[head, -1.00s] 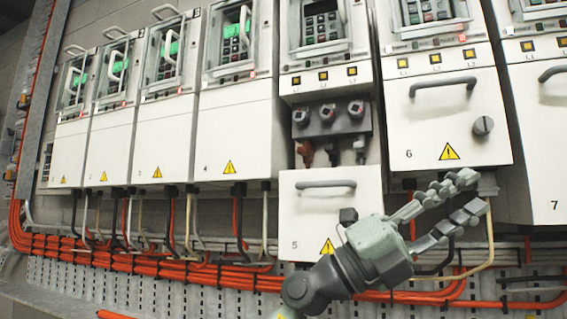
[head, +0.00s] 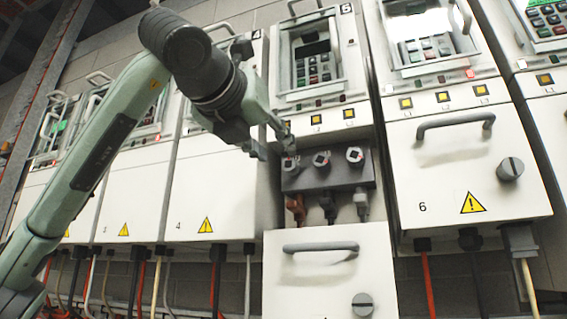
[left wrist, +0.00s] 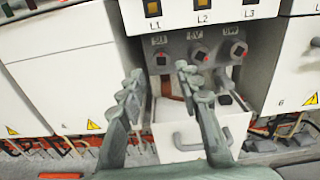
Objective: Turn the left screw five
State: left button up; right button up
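Drive five has a grey terminal block (head: 328,177) with three round screws in a row. The left screw (head: 291,165) is at the block's upper left; the left wrist view shows it (left wrist: 161,58) under the mark 5U, almost between my fingertips. The middle screw (head: 321,160) and right screw (head: 354,155) are to its right. My left gripper (head: 274,148) is just left of the left screw in the head view. In the left wrist view its two fingers (left wrist: 160,73) are apart with nothing between them. I cannot tell whether they touch the screw. My right gripper is not in view.
Drive five's white front cover (head: 330,285) sits low below the block, with a handle (head: 320,247) and a knob (head: 362,305). Closed drive six (head: 455,150) stands close on the right, drive four (head: 215,190) on the left. Cables (head: 330,210) hang under the block.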

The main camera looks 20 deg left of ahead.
aim_at(290, 166)
pick_arm(q)
jog(key=w+p, duration=0.1)
jog(key=w, duration=0.5)
jog(key=shift+w+d, duration=0.15)
jog(key=shift+w, duration=0.2)
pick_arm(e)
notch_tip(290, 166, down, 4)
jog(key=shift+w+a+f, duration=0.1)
pick_arm(q)
grip_shut()
